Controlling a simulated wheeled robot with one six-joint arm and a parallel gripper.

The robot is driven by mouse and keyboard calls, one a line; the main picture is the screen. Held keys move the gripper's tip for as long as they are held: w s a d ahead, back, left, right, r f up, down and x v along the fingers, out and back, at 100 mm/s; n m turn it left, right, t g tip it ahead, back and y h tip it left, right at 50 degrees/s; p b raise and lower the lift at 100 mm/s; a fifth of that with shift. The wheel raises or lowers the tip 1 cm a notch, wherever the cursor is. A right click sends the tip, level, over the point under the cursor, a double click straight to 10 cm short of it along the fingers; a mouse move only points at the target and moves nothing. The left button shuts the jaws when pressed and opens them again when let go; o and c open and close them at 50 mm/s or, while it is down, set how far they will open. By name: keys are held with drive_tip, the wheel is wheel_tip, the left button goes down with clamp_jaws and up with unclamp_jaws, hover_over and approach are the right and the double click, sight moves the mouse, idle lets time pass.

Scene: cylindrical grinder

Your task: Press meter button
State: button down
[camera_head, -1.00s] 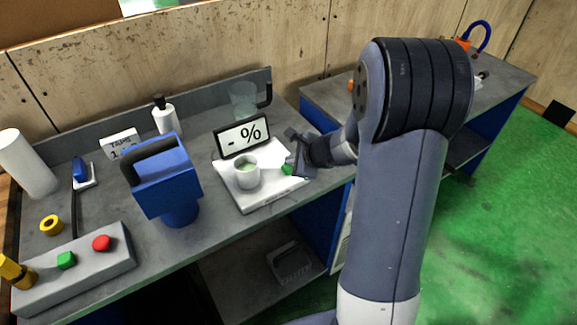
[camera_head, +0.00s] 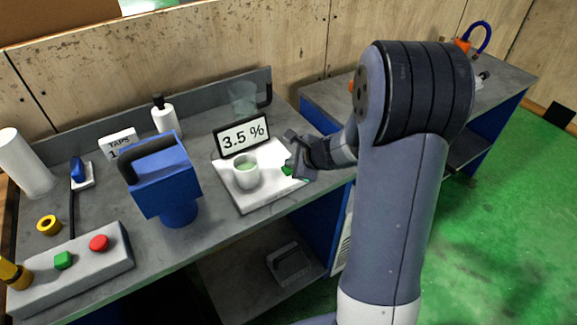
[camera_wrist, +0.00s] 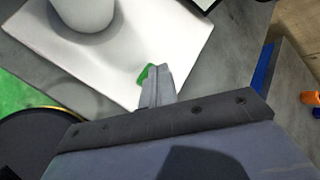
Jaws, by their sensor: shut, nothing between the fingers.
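The meter is a white plate (camera_head: 262,192) with a display (camera_head: 242,136) at its back that reads "3.5 %". A white cup (camera_head: 246,173) with greenish content stands on the plate. The green meter button (camera_head: 287,170) is at the plate's right side, partly hidden by my gripper (camera_head: 291,167). In the wrist view the green button (camera_wrist: 145,75) shows just beside the tips of my gripper (camera_wrist: 158,72). My fingers are shut and empty, with their tips at the button. I cannot tell whether they touch it.
A blue device (camera_head: 165,180) stands left of the meter. A grey control box (camera_head: 75,272) with a green and a red button is at the front left. A white bottle (camera_head: 164,116) and a clear jug (camera_head: 243,99) stand at the back.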

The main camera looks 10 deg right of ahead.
drive_tip(key=shift+r+p, duration=0.8)
drive_tip(key=shift+r, duration=0.2)
drive_tip(key=shift+r+p, duration=2.05)
drive_tip(key=shift+r, duration=0.45)
